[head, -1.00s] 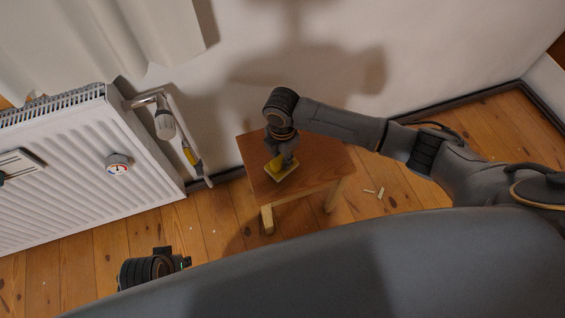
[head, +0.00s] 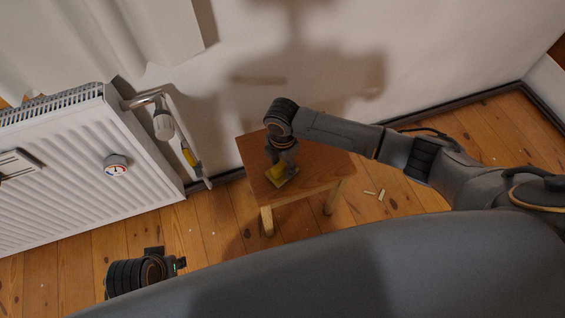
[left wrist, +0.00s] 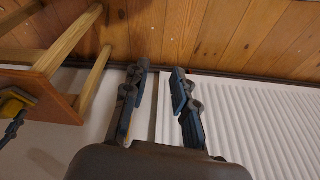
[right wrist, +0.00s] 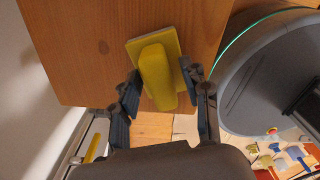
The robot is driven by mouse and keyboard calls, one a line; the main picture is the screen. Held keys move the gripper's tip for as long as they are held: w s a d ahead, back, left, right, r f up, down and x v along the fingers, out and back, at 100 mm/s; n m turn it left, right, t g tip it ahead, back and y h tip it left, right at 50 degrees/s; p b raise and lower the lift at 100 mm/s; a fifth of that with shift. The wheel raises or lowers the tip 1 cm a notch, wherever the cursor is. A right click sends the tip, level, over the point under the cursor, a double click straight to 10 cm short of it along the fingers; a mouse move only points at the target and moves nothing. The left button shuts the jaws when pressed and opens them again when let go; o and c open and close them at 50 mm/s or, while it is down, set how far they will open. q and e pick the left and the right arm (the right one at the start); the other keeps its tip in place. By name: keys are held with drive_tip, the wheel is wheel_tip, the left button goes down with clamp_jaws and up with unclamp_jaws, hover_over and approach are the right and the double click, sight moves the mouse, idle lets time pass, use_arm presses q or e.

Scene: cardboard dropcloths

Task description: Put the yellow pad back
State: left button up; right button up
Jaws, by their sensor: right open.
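The yellow pad (head: 288,182) is a flat square plate with a raised yellow grip block. It lies on the brown wooden stool (head: 322,160), near the stool's front left part. The right wrist view shows the pad (right wrist: 155,50) from above on the wood. My right gripper (right wrist: 160,72) is open, its fingers apart on either side of the grip block. In the head view the right gripper (head: 281,163) hides part of the pad. My left gripper (left wrist: 158,70) is open and empty, in front of the radiator, away from the stool.
A white radiator (head: 75,165) with a round gauge (head: 116,166) stands at left. Beside it are a valve (head: 163,124) and a pipe with a yellow-marked tool (head: 190,157). The wall is behind the stool. Small pale pieces (head: 381,195) lie on the plank floor.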

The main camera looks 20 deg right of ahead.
sight(282, 163)
drive_tip(key=shift+r, duration=0.3)
use_arm(q)
wheel_tip(282, 163, down, 11)
drive_tip(key=s+p, duration=0.1)
drive_tip(key=p, duration=0.2)
drive_tip(key=shift+s+f+g, duration=0.15)
drive_tip(key=shift+s+g, duration=0.15)
use_arm(e)
wheel_tip(282, 163, up, 12)
drive_tip(key=shift+f, duration=0.15)
